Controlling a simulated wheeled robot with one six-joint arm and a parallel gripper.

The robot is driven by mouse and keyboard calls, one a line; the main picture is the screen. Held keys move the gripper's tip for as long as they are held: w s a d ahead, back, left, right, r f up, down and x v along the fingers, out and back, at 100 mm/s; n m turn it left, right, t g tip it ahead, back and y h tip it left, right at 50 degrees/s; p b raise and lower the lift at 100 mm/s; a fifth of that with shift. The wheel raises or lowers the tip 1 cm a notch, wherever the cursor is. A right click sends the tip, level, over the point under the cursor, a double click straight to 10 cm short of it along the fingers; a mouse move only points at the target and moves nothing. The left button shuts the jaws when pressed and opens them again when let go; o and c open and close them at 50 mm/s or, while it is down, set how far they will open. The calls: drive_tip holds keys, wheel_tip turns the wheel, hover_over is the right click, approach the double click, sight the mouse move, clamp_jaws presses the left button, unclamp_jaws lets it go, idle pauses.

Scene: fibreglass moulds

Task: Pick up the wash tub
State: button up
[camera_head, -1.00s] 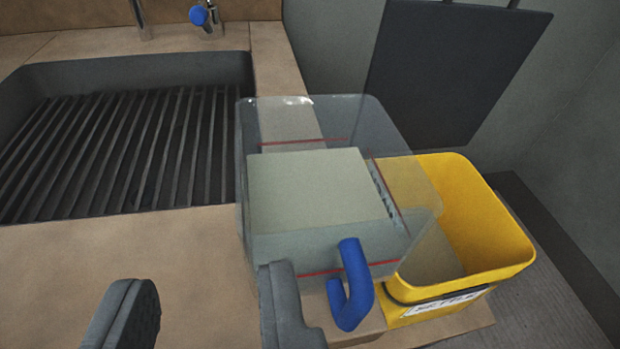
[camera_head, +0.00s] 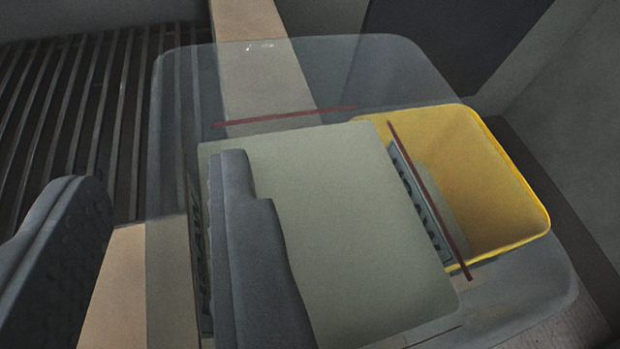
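A large see-through tub (camera_head: 400,72) with red lines on its walls fills the middle of the view; it looks like the wash tub. A pale green block (camera_head: 350,220) shows within its outline, with printed lettering on the sides. My gripper (camera_head: 155,172) is open, one finger at the left edge and the other in front of the block. The left wall of the tub appears between the two fingers. I cannot tell whether either finger touches it. The tub's near left part is hidden behind the right finger.
A yellow bin (camera_head: 480,185) shows at the right, partly through the clear tub. A dark ribbed sink (camera_head: 85,110) lies at the left. Tan countertop (camera_head: 250,50) runs behind and under the tub. A dark panel (camera_head: 450,35) and grey wall stand behind.

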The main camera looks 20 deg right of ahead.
drive_tip(key=shift+w, duration=0.1)
clamp_jaws()
idle(1.3)
